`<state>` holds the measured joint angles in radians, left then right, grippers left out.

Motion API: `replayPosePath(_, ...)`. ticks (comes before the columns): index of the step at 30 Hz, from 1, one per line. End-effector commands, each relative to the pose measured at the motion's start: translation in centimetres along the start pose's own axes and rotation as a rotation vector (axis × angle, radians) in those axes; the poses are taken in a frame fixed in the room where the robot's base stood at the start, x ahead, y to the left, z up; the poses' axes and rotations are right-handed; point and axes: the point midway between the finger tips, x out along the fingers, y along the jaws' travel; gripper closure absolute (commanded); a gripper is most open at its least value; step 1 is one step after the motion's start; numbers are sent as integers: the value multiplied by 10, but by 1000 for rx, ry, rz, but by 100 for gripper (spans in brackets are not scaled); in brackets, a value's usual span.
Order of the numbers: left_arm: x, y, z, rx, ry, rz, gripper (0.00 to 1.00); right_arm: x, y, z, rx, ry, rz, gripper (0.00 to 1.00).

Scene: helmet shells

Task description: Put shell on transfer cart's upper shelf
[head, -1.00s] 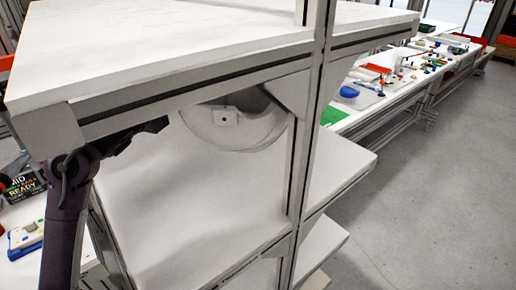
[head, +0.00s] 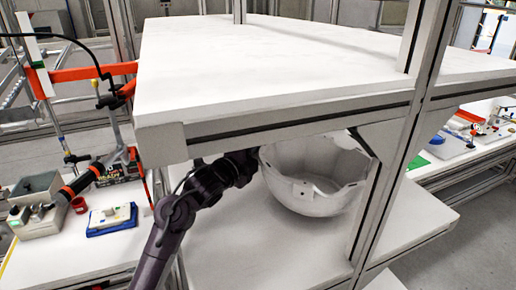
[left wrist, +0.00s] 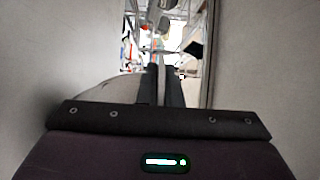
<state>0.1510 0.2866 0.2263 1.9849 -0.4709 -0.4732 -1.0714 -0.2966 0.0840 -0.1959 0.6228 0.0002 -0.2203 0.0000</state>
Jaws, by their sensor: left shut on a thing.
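The white helmet shell (head: 315,195) hangs or rests bowl-like, open side up, in the space between the rack's top board (head: 270,55) and the board below (head: 260,250). My left gripper (head: 250,162) reaches in from the left under the top board and is shut on the shell's left rim. In the left wrist view, the closed fingers (left wrist: 162,82) show with a pale part of the shell (left wrist: 105,90) beside them. Whether the shell touches the lower board is unclear. My right gripper is out of view.
A grey upright post (head: 395,140) stands right of the shell. The top board sits close above my left arm. The lower board is otherwise clear.

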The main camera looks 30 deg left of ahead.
Motion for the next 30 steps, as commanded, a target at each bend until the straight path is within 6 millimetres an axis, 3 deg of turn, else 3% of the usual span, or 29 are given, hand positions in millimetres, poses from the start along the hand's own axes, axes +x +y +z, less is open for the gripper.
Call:
replayPosePath(6,0,3,0,-1,0,-4,100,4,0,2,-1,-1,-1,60)
replayPosePath(9,0,2,0,-1,0,0,83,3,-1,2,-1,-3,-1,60)
replayPosePath(12,0,2,0,-1,0,0,73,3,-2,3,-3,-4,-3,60)
replayPosePath(22,0,-3,0,-1,0,-1,73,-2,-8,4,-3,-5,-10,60)
replayPosePath(26,-18,2,1,2,-1,0,73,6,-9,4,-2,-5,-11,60)
replayPosePath(30,-48,3,0,3,-1,0,73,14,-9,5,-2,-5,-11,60)
